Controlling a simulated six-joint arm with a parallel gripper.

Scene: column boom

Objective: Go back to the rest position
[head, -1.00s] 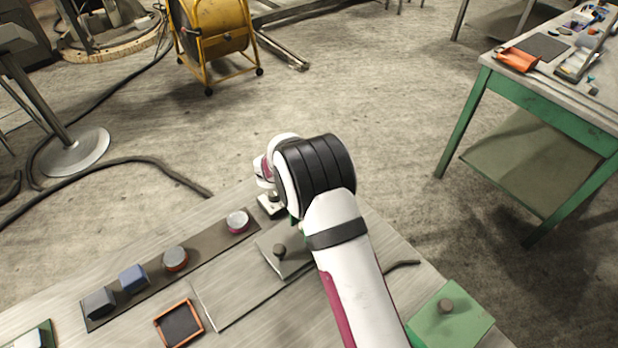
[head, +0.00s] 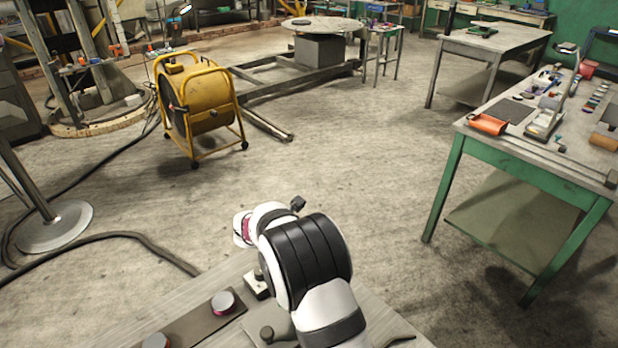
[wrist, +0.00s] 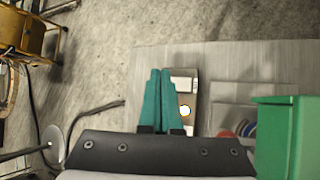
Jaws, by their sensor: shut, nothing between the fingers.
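My gripper (wrist: 157,100) shows in the wrist view as two teal fingers side by side. They are shut with nothing between them, over the bench (wrist: 230,58). A dark block with a pale face and a round white spot (wrist: 185,108) lies just right of the fingertips in that picture, apparently below them. In the head view my white and black arm reaches over the near bench (head: 185,295), and my fingers are hidden.
A dark strip with round pucks (head: 223,302) and a knobbed plate (head: 267,334) lie on the bench. A green box (wrist: 285,140) fills the wrist view's lower right. A yellow reel (head: 200,105) and a green-framed table (head: 520,150) stand beyond open floor.

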